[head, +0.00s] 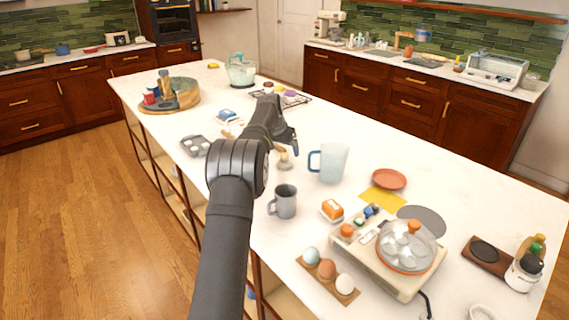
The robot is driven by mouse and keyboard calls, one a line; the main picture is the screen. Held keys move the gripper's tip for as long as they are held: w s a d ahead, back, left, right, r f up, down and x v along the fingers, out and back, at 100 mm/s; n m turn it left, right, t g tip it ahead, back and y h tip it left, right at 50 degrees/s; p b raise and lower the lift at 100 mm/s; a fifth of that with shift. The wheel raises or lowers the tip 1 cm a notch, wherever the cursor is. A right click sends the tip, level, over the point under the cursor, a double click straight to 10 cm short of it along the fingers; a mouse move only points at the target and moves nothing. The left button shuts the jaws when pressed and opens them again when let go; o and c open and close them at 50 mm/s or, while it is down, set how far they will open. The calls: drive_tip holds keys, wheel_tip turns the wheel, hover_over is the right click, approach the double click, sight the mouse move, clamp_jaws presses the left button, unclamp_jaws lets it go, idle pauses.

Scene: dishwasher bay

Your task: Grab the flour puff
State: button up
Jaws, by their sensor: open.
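My gripper (292,140) is above the white island counter, left of the middle of the head view, partly hidden by my own arm. It is open, and I see nothing held in it. Just below it stands a small cream-coloured item (286,161) with a light brown top; it may be the flour puff, but it is too small to be sure. The gripper appears above this item, and I cannot tell the exact gap. No other thing in view is clearly a flour puff.
A grey mug (284,203) and a blue-handled pitcher (332,163) stand nearby on the counter (475,210). A hot plate (385,262) with a glass-lidded pan, an egg holder (345,298) and a terracotta plate (389,179) are to the right. A muffin tin (195,146) lies left.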

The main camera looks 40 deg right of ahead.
sight(284, 155)
drive_tip(key=shift+a+x, duration=0.2)
drive_tip(key=shift+x, duration=2.8)
drive_tip(key=shift+w, duration=0.2)
drive_tip(key=shift+c, duration=0.2)
drive_tip(key=c, duration=1)
